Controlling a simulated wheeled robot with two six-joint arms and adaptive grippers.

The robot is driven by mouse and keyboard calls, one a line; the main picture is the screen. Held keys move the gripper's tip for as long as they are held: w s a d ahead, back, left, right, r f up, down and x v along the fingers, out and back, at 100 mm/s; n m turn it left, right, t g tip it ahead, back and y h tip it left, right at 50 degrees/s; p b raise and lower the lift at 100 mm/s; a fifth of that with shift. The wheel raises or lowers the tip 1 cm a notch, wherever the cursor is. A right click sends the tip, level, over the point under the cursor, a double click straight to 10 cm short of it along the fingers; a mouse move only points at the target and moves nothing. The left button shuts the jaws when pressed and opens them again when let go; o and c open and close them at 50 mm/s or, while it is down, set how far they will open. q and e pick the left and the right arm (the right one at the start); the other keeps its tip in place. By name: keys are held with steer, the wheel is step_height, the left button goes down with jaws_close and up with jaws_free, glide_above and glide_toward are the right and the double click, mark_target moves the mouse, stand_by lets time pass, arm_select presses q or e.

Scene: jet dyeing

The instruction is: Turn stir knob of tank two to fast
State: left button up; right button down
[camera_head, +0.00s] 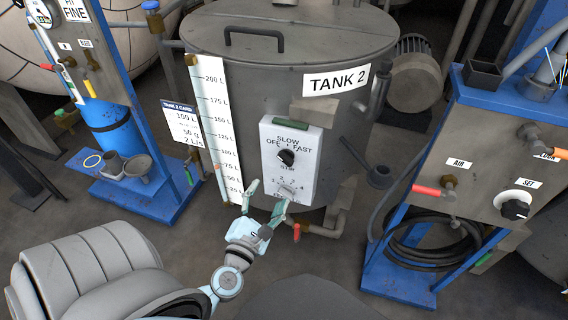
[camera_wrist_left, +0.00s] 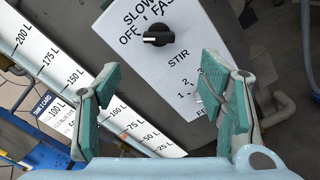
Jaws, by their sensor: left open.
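Tank two (camera_head: 300,50) is a grey vessel labelled TANK 2, with a white control panel (camera_head: 308,170) on its front. The black stir knob (camera_head: 287,157) sits on the panel below SLOW, OFF and FAST, with STIR written under it. It also shows in the left wrist view (camera_wrist_left: 158,36), its bar roughly level between OFF and FAST; I cannot tell which end points. My left gripper (camera_head: 268,194) is open and empty in front of the panel's lower part, below the knob and apart from it. Its fingers (camera_wrist_left: 160,80) spread wide in the wrist view. My right gripper is not in view.
A lower numbered dial (camera_head: 286,190) is partly hidden by my left finger. A white level scale (camera_head: 217,130) stands left of the panel. A small red-handled valve (camera_head: 296,232) is below it. A blue-framed station (camera_head: 470,150) with hoses stands right.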

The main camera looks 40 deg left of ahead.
mark_target(284, 162)
arm_select(q)
steer(key=x, duration=1.2)
steer(key=shift+w+a+r, duration=0.1)
steer(key=shift+w+r, duration=0.1)
steer(key=shift+w, duration=0.15)
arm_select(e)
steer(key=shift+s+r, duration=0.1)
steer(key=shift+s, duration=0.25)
arm_select(q)
steer(key=c, duration=1.2)
steer(key=shift+o, duration=0.2)
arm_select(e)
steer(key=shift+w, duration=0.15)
